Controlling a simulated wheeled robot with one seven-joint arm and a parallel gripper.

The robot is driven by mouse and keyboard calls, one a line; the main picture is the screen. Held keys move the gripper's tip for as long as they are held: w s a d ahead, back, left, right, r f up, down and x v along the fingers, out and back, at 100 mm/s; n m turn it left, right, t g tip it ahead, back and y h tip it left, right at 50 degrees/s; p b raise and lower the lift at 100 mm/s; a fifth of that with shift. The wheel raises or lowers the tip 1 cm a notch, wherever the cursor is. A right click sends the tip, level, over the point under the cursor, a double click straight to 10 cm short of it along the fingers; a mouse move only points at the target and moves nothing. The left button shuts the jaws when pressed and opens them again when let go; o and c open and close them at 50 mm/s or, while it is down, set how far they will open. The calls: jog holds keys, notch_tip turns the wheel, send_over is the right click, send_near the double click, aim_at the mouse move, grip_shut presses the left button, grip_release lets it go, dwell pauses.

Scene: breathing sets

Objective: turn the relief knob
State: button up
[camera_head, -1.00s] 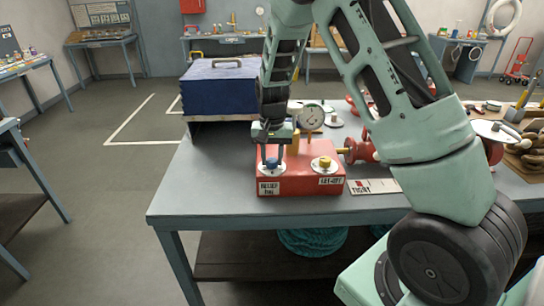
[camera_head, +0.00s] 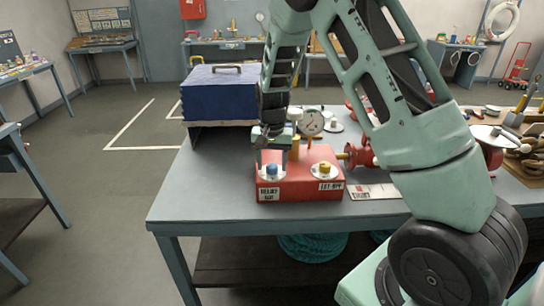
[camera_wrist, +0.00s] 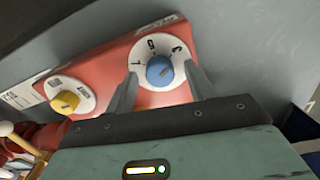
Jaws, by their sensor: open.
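The relief knob (camera_head: 271,169) is a blue round knob on a white dial at the left end of a red block (camera_head: 310,184). A label that looks like "RELIEF" is on the block's front below it.
A yellow knob (camera_head: 324,169) sits on the block's right end. A pressure gauge (camera_head: 311,122) stands behind the block. A blue case (camera_head: 222,92) is at the back left. A red valve fitting (camera_head: 360,154) is to the right. The table's front left (camera_head: 200,205) is clear.

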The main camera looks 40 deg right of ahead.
aim_at(272, 165)
notch_tip(272, 165, up, 17)
jog(key=b, duration=0.3)
jog(key=shift+r, duration=0.2)
dwell(0.5)
jog(key=s+a+f+n+y+b, duration=0.1)
jog(key=s+a+f+n, duration=0.25)
jog(key=s+a, duration=0.45)
jog(key=s+a+f+n+b, duration=0.15)
jog(key=s+a+n, duration=0.35)
jog(key=a, duration=0.8)
jog(key=s+a+f+n, duration=0.2)
jog(key=s+f+n, duration=0.1)
jog(key=s, duration=0.6)
jog(key=s+a+f+n, duration=0.3)
jog(key=s+n, duration=0.1)
jog(key=s, duration=0.5)
jog(key=shift+a, duration=0.35)
jog(key=shift+w+d, duration=0.1)
